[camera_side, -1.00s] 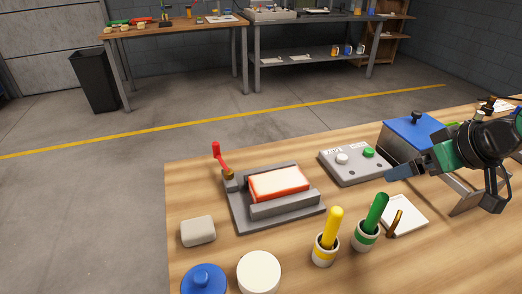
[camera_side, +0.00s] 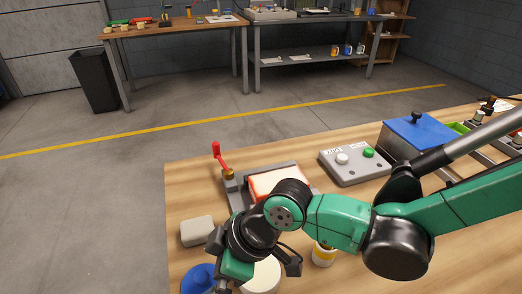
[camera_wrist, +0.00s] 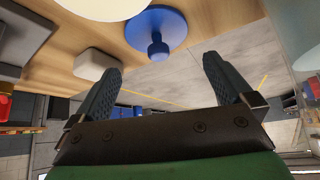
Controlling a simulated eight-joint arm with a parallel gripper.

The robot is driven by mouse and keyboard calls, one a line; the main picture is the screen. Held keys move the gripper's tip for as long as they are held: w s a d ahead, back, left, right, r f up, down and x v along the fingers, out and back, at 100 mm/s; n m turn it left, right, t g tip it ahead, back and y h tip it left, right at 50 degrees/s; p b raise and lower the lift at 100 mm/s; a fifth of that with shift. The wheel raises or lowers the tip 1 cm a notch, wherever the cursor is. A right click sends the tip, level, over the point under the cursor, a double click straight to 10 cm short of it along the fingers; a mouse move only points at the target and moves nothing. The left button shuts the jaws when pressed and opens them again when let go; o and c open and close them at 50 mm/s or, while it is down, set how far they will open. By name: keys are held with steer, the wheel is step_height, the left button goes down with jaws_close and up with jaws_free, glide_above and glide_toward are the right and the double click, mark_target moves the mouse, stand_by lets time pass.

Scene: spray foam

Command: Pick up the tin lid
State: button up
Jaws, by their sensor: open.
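The tin lid is a blue disc with a round knob. It lies at the front left of the bench in the side view (camera_side: 196,280), partly covered by my gripper. In the wrist view the blue lid (camera_wrist: 160,25) is at the top centre, knob toward the gripper. My gripper (camera_wrist: 162,68) is open, with nothing between its two dark fingers; the lid lies beyond the fingertips. In the side view my gripper's body hangs close by the lid, and its fingertips cannot be made out. The white round tin (camera_side: 262,276) stands right of the lid, partly hidden.
A beige block (camera_side: 198,231) sits behind the lid. A grey fixture with a red-edged pad (camera_side: 272,183) and a red-handled lever (camera_side: 218,155) stands farther back. A yellow-banded cup (camera_side: 324,256) is right of the tin, partly behind my arm. The bench's left edge is near the lid.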

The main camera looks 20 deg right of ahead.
mark_target(203, 276)
steer(key=shift+x, duration=2.5)
steer(key=shift+d, duration=0.1)
steer(key=c, duration=0.9)
